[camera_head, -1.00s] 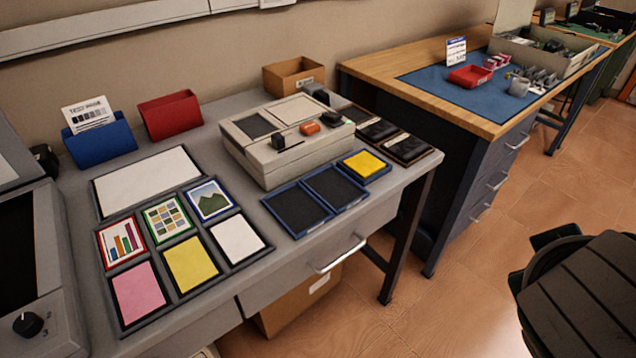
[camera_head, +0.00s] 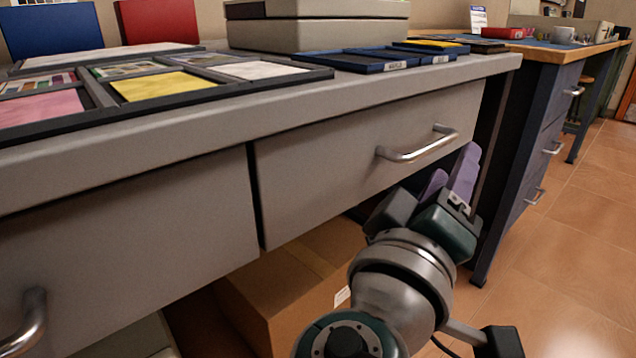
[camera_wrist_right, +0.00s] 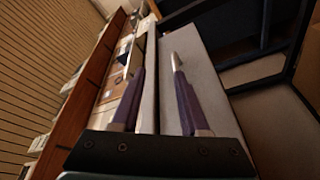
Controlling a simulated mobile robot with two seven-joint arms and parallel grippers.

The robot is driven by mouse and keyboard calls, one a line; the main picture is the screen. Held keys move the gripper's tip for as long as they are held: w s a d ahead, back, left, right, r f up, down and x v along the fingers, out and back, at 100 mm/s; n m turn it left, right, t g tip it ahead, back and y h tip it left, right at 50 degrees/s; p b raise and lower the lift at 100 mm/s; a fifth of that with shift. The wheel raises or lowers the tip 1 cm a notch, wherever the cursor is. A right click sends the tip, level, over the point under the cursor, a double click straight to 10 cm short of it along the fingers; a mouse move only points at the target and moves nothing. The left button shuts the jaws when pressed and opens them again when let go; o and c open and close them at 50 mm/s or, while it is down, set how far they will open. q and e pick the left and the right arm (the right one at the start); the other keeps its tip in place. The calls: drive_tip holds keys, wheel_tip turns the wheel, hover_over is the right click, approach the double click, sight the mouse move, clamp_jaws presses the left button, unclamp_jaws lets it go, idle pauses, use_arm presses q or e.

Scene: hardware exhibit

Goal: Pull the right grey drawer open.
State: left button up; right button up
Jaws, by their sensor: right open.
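The right grey drawer (camera_head: 325,160) is under the grey tabletop, and its front looks shut. Its silver bar handle (camera_head: 418,146) is on the right part of the front. My right gripper (camera_head: 452,174), with purple fingers, is open and empty. In the head view it is just below and right of the handle; I cannot tell whether it touches it. My left gripper is not in view.
A left grey drawer (camera_head: 120,250) with its own handle (camera_head: 28,322) is beside it. A cardboard box (camera_head: 290,290) stands under the table. A dark blue drawer cabinet (camera_head: 535,150) is at the right. The floor (camera_head: 570,260) at the right is clear.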

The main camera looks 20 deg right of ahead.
sight(436, 144)
wheel_tip(436, 144, down, 3)
drive_tip(key=w+a+t+b, duration=0.1)
drive_tip(key=w+a+b, duration=0.1)
drive_tip(key=a, duration=0.1)
drive_tip(key=shift+n+t, duration=0.4)
drive_tip(key=x, duration=1)
drive_tip(key=shift+s+d+r+b, duration=0.15)
drive_tip(key=shift+s+d+b, duration=0.1)
drive_tip(key=shift+b, duration=0.15)
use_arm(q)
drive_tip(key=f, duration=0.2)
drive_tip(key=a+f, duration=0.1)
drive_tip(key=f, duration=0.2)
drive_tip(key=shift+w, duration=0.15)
use_arm(e)
drive_tip(key=shift+c, duration=0.2)
clamp_jaws()
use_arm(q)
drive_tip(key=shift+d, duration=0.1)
